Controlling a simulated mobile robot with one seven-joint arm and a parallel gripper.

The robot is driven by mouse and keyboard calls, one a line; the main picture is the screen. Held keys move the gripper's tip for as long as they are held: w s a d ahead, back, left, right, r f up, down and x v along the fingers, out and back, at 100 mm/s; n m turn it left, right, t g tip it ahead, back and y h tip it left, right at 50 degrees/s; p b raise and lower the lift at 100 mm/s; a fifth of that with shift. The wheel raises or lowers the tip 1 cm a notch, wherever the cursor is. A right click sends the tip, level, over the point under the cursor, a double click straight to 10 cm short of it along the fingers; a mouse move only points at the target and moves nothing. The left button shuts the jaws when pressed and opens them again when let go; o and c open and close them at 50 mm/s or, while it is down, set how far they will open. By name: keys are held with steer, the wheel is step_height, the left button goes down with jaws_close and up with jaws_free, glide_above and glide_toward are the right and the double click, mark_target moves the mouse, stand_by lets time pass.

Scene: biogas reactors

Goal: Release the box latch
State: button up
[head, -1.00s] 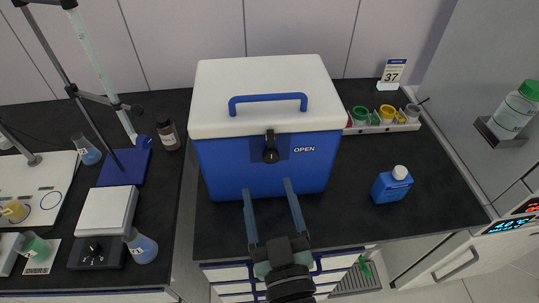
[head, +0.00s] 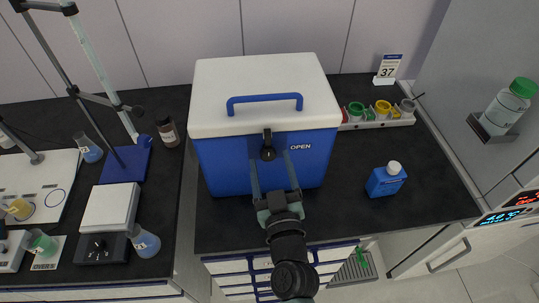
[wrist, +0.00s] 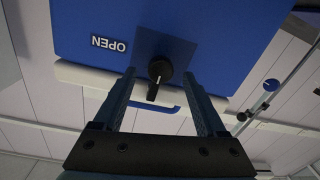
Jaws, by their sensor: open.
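The box is a blue cooler (head: 222,164) with a white lid (head: 262,85) and a blue handle, standing on the dark bench. Its lid looks closed. The black latch (head: 268,147) is on the upper middle of the front face, left of the word OPEN. In the wrist view the latch (wrist: 159,72) is a round black knob with a short lever, seen between and beyond the fingertips. My gripper (head: 272,170) is open and empty in front of the box. Its fingers (wrist: 164,88) point at the front face, one on each side of the latch. I cannot tell whether they touch it.
A blue bottle (head: 386,180) stands right of the box. A rack with coloured cups (head: 377,115) and a sign (head: 388,70) are behind it. A scale (head: 108,212), flasks and a stand are at the left. The bench right of the box is mostly clear.

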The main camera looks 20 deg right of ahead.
steer(key=shift+x, duration=1)
steer(key=shift+s, duration=0.1)
jaws_close()
